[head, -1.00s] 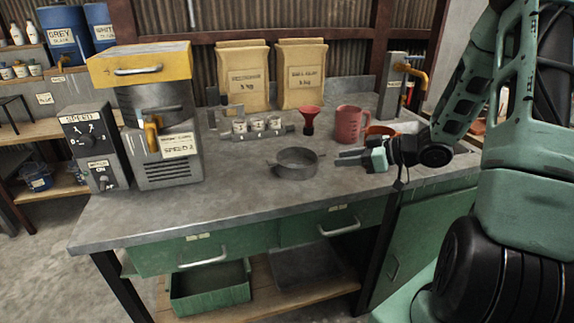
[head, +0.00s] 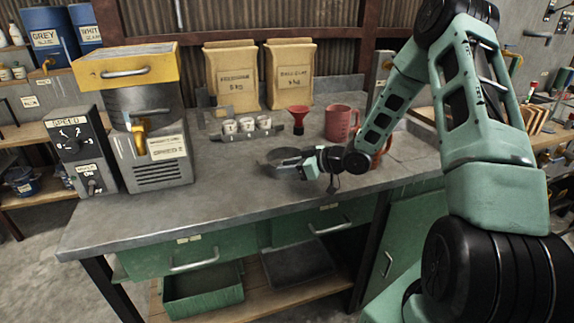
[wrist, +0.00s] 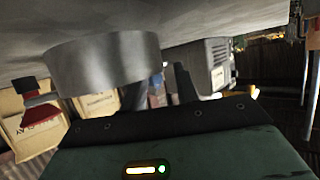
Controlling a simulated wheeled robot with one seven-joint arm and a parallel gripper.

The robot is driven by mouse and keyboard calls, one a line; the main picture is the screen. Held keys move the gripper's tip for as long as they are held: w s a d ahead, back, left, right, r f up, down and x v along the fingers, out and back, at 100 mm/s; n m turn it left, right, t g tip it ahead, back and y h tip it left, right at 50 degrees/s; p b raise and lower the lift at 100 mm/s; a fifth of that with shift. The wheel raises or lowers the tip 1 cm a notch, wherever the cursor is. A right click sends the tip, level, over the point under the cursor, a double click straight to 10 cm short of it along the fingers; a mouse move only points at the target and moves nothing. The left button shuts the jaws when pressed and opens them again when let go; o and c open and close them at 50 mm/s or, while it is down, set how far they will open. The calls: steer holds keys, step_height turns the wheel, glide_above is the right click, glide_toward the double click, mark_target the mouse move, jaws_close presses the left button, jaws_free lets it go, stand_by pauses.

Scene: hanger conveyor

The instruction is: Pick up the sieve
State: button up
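The sieve (head: 280,155) is a round, shallow grey metal pan standing on the bench, partly hidden behind my gripper in the head view. My gripper (head: 290,165) reaches in from the right, low over the bench, at the sieve's near right side. In the wrist view, which is upside down, the sieve's curved wall (wrist: 98,62) is close, on the left. My gripper's two dark fingers (wrist: 160,90) show apart there, with a gap between them. The sieve's wall is next to the left finger; whether they touch I cannot tell.
The grey bench (head: 225,195) is clear in front of the sieve. Behind it stand a rack of small jars (head: 247,128), a red funnel (head: 298,118) and a pink jug (head: 340,122). A mixer machine (head: 150,120) stands left. Two paper bags (head: 231,77) stand at the back.

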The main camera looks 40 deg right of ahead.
steer(key=shift+w+a+f, duration=0.2)
steer(key=shift+w+a, duration=0.05)
steer(key=shift+w, duration=0.25)
jaws_close()
steer(key=shift+s, duration=0.1)
step_height(320, 180, up, 10)
steer(key=shift+p, duration=0.35)
